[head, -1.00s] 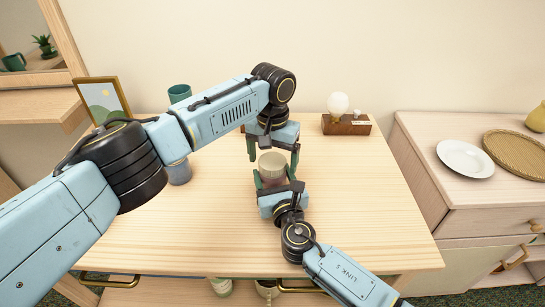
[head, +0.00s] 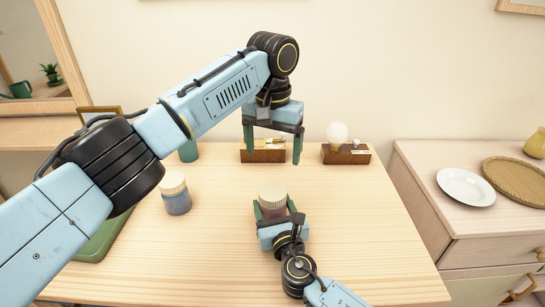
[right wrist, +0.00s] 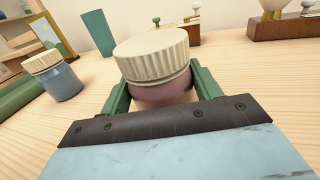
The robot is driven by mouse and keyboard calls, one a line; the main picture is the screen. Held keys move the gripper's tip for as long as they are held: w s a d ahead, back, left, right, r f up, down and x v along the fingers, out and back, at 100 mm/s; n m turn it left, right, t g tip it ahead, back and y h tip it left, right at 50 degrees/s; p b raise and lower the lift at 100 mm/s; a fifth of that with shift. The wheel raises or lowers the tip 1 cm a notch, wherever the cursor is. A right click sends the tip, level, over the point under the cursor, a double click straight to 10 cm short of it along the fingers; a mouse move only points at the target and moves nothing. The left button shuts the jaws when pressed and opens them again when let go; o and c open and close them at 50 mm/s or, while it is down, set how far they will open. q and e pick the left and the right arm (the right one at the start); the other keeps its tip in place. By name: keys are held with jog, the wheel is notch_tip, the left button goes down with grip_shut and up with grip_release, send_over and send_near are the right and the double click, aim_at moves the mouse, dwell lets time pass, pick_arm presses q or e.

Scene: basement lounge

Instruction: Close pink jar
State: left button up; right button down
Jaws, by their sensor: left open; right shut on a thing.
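The pink jar (head: 272,211) stands upright on the wooden table with a cream ribbed lid (head: 272,196) on its top. My right gripper (head: 271,207) is shut around the jar's body from the near side. In the right wrist view the pink body (right wrist: 165,93) shows between the green fingers, and the lid (right wrist: 152,58) sits on it; I cannot tell how tight it is. My left gripper (head: 272,152) is open and empty, pointing down above and behind the jar, clear of the lid.
A blue jar (head: 177,203) with a cream lid stands to the left. A green tray (head: 95,243) lies at the left, partly behind my left arm. A green cup (head: 188,152), a wooden block (head: 262,156) and a bulb lamp (head: 346,155) stand at the back. The table's right side is clear.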

jog(key=shift+c, duration=1.3)
grip_release()
jog(key=shift+s, duration=0.1)
jog(key=p+v, duration=0.2)
jog(key=v, duration=1.1)
jog(key=shift+s+d, duration=0.1)
